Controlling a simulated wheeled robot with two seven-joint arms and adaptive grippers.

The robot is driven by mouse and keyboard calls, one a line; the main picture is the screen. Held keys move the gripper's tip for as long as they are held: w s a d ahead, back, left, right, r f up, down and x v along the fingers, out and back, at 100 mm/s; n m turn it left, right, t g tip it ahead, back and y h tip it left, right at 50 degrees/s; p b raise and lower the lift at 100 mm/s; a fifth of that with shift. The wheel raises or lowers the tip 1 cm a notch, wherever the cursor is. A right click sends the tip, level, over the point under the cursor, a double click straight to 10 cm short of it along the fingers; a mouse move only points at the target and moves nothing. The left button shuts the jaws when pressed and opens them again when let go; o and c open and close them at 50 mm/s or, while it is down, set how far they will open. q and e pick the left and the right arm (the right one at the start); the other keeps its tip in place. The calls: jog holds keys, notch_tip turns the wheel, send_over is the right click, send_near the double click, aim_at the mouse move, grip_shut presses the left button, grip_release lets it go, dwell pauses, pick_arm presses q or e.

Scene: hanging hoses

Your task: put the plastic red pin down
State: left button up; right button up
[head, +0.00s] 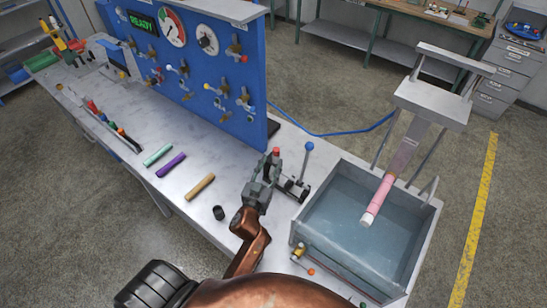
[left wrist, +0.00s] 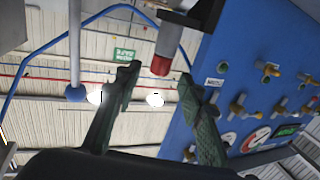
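The red pin (head: 276,151) shows as a small red tip beside my left gripper (head: 268,168) in the head view. In the left wrist view, which looks upside down, the red pin (left wrist: 160,65) is a red end on a grey cylinder, coming from a dark block. My left gripper (left wrist: 160,75) is open there, its green-grey fingers spread either side of the red end with visible gaps. I cannot tell how the pin is seated. My right gripper is not in view.
A blue-ball lever (head: 309,147) stands close right of my left gripper. Further right is a water tank (head: 437,205) with a pink hose (head: 380,196) hanging over it. The blue valve panel (head: 225,110) rises behind. Coloured tubes and a black cap (head: 218,212) lie on the bench.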

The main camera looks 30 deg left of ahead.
aim_at(275, 153)
pick_arm(q)
jog(key=shift+o, duration=0.4)
jog(key=shift+s, duration=0.45)
jog(key=shift+o, duration=0.2)
jog(key=b, duration=0.1)
jog(key=s+b, duration=0.1)
jog(key=b, duration=0.1)
jog(key=shift+s+d+r+b, duration=0.1)
jog(key=shift+s+d+b, duration=0.1)
jog(key=shift+d+b, duration=0.1)
jog(key=x, duration=0.7)
jog(key=shift+w+a+r, duration=0.15)
jog(key=shift+w+r, duration=0.15)
jog(key=shift+c, duration=0.7)
grip_shut()
